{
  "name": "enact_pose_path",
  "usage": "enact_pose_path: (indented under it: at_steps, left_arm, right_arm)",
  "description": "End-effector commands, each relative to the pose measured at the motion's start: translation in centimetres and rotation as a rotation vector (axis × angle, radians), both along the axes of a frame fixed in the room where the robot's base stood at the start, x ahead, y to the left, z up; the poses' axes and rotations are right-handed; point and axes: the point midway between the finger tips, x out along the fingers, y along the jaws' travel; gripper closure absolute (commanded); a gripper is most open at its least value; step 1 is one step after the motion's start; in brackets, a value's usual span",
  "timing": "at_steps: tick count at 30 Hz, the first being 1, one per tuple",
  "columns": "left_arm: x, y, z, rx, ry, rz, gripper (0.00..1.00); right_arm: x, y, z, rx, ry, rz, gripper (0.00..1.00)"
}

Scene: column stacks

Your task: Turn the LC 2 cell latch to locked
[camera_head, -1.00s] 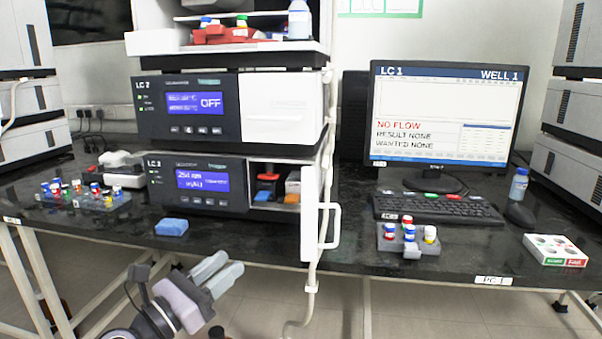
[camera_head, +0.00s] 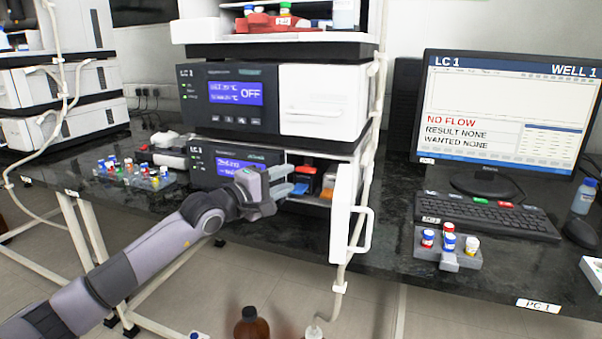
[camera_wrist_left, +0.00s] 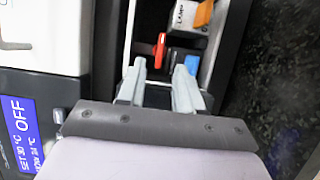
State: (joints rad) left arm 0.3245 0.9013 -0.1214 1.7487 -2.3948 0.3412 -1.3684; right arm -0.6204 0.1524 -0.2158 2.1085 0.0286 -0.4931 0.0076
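The lower LC unit (camera_head: 240,160) has its white door (camera_head: 343,215) swung open, showing a compartment with a red-and-black part (camera_head: 305,176). In the left wrist view a red lever (camera_wrist_left: 159,50) stands there beside a blue part (camera_wrist_left: 184,56); I take the lever for the cell latch, but cannot read its position. My left gripper (camera_head: 287,180) is at the compartment's opening. In the left wrist view its fingers (camera_wrist_left: 158,82) are apart, with the lever just beyond their tips and nothing held. My right gripper is out of view.
An orange-and-white part (camera_head: 328,183) sits right of the red one. The open door and its handle (camera_head: 362,228) stick out to the right. A vial rack (camera_head: 448,252) and a keyboard (camera_head: 490,214) are on the bench further right.

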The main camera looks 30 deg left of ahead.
Motion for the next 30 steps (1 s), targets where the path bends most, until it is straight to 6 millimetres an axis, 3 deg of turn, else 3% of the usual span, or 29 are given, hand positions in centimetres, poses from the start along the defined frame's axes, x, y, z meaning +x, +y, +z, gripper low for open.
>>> enact_pose_path:
  at_steps: [12, 27, 30]
  left_arm:
    - [4.1, -0.7, 0.1, -0.003, -0.002, -0.001, 0.65]
    - [5.0, -0.9, 0.0, -0.002, 0.000, -0.001, 0.65]
    - [5.0, -0.9, 0.0, -0.002, 0.000, -0.001, 0.97]
  right_arm:
    - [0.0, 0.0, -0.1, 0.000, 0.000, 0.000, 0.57]
    - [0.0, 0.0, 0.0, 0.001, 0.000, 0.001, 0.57]
    - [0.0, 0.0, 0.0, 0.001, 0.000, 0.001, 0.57]
